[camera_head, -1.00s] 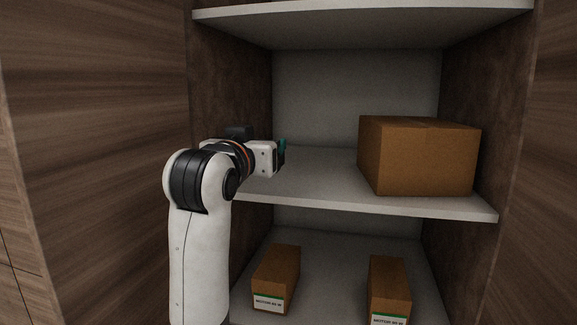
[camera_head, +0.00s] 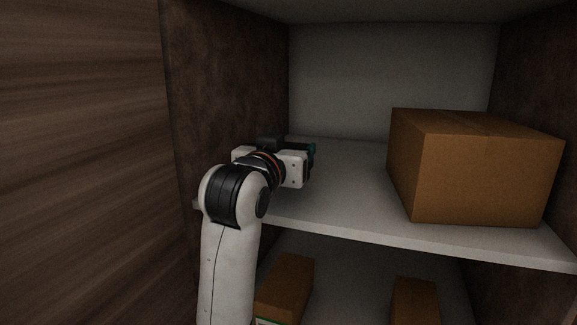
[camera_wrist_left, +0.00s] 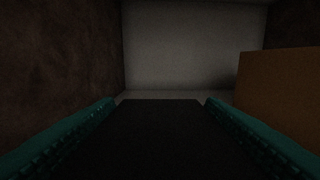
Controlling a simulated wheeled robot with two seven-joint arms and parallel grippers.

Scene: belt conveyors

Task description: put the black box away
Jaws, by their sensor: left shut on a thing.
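The black box (camera_wrist_left: 160,138) lies between the two teal fingers of my left gripper (camera_wrist_left: 160,125) in the left wrist view. The fingers are shut on its sides. In the head view my left gripper (camera_head: 310,160) is over the left part of the middle shelf (camera_head: 345,205), inside the cabinet. The wrist mostly hides the box there. I cannot tell whether the box touches the shelf. My right gripper is not in view.
A large brown carton (camera_head: 470,165) stands on the right of the middle shelf; it also shows in the left wrist view (camera_wrist_left: 280,95). The dark cabinet wall (camera_head: 225,90) is close on the left. Smaller cartons (camera_head: 285,288) stand on the shelf below.

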